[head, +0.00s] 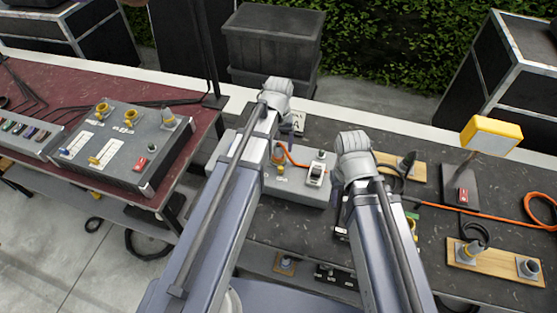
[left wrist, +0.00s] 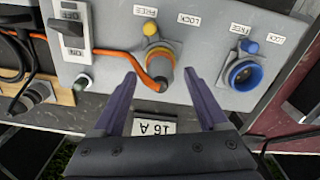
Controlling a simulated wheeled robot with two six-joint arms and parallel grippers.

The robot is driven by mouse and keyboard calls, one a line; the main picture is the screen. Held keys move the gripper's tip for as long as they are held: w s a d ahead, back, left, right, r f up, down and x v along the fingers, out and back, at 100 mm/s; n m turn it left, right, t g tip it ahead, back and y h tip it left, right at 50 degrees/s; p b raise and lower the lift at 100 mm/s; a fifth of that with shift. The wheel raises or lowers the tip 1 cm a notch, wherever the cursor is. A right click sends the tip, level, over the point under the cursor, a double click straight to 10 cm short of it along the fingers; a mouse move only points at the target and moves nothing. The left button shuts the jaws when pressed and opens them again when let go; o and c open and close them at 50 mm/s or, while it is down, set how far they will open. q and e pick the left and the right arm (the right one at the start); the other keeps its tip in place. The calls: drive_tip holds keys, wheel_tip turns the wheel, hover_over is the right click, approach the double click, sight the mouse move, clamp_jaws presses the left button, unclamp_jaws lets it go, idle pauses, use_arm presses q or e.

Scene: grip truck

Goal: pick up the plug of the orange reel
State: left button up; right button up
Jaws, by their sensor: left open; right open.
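The orange cable (left wrist: 110,57) runs across the grey socket box (left wrist: 205,22) to a grey plug with an orange collar (left wrist: 159,65), seated at a yellow-topped socket. My left gripper (left wrist: 160,76) is open, with its purple fingers on either side of the plug and apart from it. In the head view the plug (head: 279,157) shows beside my left arm, and the left fingers are mostly hidden. The orange coil (head: 541,208) lies at the table's right edge. My right gripper (head: 338,206) is open over the table, partly hidden by its own arm.
A blue socket (left wrist: 243,74) and a white-framed switch (left wrist: 72,32) flank the plug. A wooden board with grey connectors (head: 497,263) and a yellow lamp (head: 491,133) stand right. A larger control box (head: 125,150) is on the red table at left.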

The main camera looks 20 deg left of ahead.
use_arm(q)
drive_tip(key=shift+f+b, duration=0.45)
drive_tip(key=shift+f, duration=0.5)
drive_tip(key=shift+r, duration=0.1)
drive_tip(key=shift+c, duration=0.2)
clamp_jaws()
